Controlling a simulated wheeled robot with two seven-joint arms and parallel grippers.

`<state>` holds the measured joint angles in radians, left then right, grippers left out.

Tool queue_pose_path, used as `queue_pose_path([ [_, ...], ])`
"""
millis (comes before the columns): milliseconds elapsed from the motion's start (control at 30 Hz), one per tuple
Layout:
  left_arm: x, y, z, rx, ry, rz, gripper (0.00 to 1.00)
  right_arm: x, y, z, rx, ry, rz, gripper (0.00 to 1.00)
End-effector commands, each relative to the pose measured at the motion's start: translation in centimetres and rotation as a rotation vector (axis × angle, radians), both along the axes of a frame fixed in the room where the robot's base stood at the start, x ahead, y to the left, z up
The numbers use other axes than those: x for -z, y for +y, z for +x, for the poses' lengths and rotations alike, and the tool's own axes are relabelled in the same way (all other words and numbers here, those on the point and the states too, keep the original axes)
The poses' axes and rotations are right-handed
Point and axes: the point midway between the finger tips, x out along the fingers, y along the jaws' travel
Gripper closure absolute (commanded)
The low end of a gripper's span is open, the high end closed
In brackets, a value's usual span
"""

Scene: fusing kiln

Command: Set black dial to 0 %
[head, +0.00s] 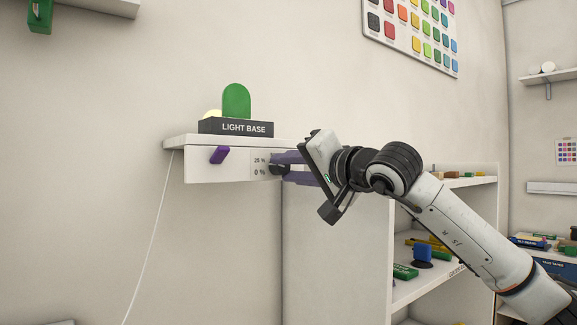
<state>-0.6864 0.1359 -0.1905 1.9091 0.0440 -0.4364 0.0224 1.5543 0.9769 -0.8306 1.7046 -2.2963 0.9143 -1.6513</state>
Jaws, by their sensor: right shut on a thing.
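The black dial (277,170) is on the front panel of a white wall shelf (220,168), mostly hidden by the fingers of my right gripper (283,170). That gripper is shut on the dial, reaching in from the right. Two printed marks, "25 %" and "0 %" (259,172), show just left of the dial. The direction the dial points cannot be made out. My left gripper is not in view.
A black box marked LIGHT BASE (236,127) stands on the shelf with a green rounded piece (236,101) on top. A purple piece (219,155) sits on the panel's left part. A white shelving unit (391,260) stands below my right arm.

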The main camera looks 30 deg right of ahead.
Motion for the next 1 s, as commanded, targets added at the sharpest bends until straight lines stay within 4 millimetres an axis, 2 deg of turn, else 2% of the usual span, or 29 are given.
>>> queue_pose_path([
  [600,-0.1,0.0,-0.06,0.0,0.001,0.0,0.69,0.39,-0.06,0.05,-0.002,-0.072,-0.555,0.95],
  [1000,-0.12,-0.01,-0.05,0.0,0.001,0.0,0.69,0.53,-0.11,0.1,-0.004,-0.098,-0.757,0.95],
])
